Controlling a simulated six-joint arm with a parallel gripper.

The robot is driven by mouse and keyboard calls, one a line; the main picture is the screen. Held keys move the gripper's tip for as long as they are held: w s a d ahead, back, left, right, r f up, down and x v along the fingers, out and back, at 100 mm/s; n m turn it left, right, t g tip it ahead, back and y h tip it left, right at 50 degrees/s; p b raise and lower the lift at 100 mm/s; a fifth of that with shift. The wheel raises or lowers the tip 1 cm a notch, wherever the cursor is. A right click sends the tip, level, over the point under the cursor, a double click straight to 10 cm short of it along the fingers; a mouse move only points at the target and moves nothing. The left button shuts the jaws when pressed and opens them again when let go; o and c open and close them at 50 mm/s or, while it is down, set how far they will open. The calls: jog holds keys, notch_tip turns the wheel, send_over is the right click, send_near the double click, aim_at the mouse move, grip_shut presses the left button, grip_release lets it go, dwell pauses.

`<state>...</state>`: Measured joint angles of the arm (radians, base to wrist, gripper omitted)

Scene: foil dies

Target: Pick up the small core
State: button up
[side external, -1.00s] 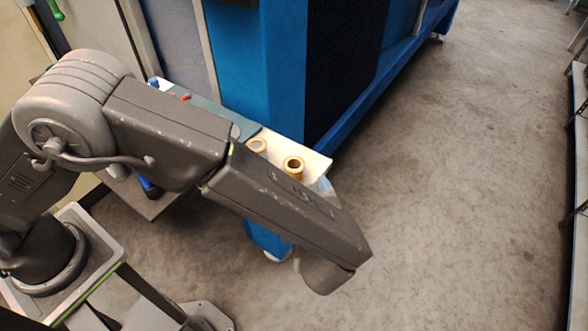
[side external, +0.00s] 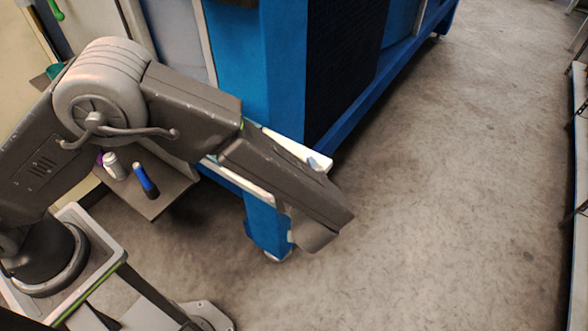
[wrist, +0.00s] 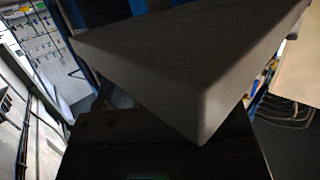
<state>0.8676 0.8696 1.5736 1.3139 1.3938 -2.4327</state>
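The small core cannot be made out in either view now. My arm covers most of the pale bench top (side external: 292,146) in the side view, where two ring-shaped tan pieces showed earlier. My gripper's fingers are hidden in the side view. In the wrist view a dark block, which seems to be part of my gripper, fills the bottom. A large grey slab-like shape (wrist: 190,75) with a corner pointing down fills the middle, and I cannot tell what it is. No fingertips show, so open or shut cannot be read.
A tall blue machine (side external: 283,70) stands right behind the bench. A low shelf (side external: 165,190) at the left holds a blue-and-black bottle (side external: 146,182) and a grey canister (side external: 114,166). Open concrete floor (side external: 450,170) lies to the right.

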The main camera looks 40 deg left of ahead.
jog(key=c, duration=0.8)
jog(key=shift+r, duration=0.45)
jog(key=r, duration=0.3)
jog(key=shift+a+r, duration=0.2)
jog(key=shift+r, duration=0.15)
jog(key=a+r, duration=0.3)
jog(key=a, duration=0.3)
jog(key=a+r, duration=0.3)
jog(key=a, duration=0.3)
jog(key=a+r, duration=0.3)
jog(key=a, duration=0.4)
jog(key=shift+w+r, duration=0.25)
jog(key=shift+r, duration=0.05)
